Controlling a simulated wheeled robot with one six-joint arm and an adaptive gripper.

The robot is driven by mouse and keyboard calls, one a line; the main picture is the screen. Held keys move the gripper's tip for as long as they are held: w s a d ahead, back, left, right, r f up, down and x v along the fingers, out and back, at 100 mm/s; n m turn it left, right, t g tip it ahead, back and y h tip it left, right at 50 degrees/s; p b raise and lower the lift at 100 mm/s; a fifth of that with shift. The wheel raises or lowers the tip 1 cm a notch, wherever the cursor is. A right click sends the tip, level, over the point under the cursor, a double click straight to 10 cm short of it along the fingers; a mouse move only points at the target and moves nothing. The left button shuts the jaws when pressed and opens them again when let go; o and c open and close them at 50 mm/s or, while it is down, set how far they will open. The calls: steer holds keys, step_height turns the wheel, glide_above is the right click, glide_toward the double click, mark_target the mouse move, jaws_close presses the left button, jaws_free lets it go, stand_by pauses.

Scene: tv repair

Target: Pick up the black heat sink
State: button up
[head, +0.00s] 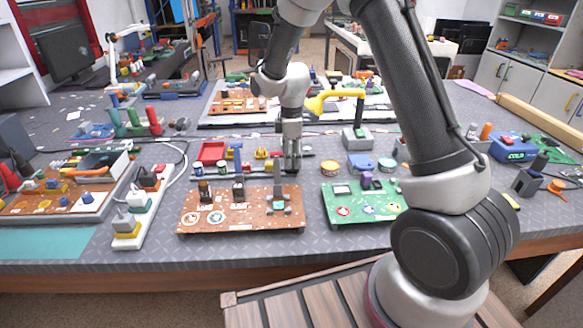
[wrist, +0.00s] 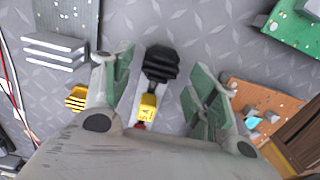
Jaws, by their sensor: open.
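A black ribbed piece, which looks like the black heat sink (wrist: 161,63), lies on the grey table in the wrist view. It shows in the gap between the green fingers of my gripper (wrist: 158,85). The fingers are open and stand apart from it on both sides; I cannot tell how high they are above it. In the head view my gripper (head: 291,165) points down at the middle of the table, behind the brown circuit board (head: 240,222). The heat sink is not clearly seen there.
A small yellow piece (wrist: 148,106) lies close to the black piece, between the fingers. A yellow striped piece (wrist: 76,97) and a light grey finned block (wrist: 55,50) are at left. A green board (head: 343,208) lies right of the brown board.

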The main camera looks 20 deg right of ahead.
steer(key=shift+f, duration=0.95)
steer(key=c, duration=1.1)
